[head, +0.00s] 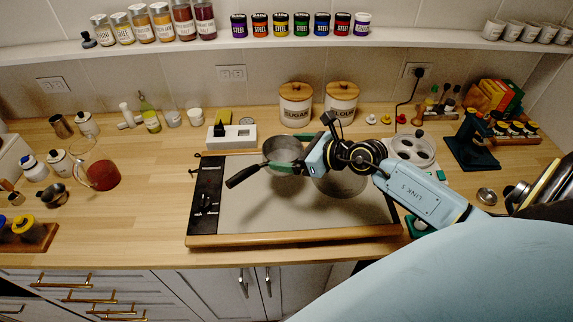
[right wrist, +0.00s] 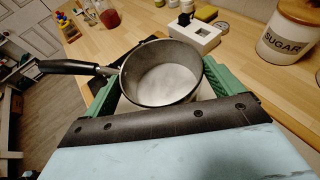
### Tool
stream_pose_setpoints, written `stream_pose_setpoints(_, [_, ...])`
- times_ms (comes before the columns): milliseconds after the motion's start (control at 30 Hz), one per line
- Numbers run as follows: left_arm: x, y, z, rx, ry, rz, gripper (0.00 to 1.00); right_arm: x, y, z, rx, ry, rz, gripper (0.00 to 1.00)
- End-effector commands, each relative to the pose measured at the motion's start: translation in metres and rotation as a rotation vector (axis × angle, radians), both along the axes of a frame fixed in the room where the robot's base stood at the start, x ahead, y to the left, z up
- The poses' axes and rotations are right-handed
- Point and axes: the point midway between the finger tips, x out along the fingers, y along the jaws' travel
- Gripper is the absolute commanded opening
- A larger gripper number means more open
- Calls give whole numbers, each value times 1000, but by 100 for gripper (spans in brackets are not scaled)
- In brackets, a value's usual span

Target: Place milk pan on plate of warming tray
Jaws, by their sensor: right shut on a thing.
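The milk pan (head: 285,149) is a small grey metal pan with a dark handle pointing left and toward me. My right gripper (head: 284,157) is shut on it. In the right wrist view the pan (right wrist: 162,78) sits upright between the green fingers of the gripper (right wrist: 160,90). The warming tray has a wide pale plate (head: 275,215), a black control panel on its left and a wooden front edge. The pan is over the plate's back part; a shadow on the plate suggests a gap below, but contact is hard to tell. My left gripper is out of view.
A white box (head: 231,136) and the sugar (head: 296,104) and flour (head: 341,101) canisters stand behind the tray. A round shape (head: 341,184) shows on the plate under my arm. A glass jug (head: 101,173) is on the left. The plate's front middle is clear.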

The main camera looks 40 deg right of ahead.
Motion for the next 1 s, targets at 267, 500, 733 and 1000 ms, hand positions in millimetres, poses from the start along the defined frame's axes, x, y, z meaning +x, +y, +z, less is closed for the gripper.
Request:
stream_pose_setpoints(267, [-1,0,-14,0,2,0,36,0,0,-50,2,1,-2,58])
stream_pose_setpoints(500, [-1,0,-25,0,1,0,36,0,0,-77,3,0,-1,58])
stream_pose_setpoints(733, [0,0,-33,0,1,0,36,0,0,-96,2,-1,-2,58])
stream_pose_setpoints(1000, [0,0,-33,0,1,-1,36,0,0,-96,2,-1,0,58])
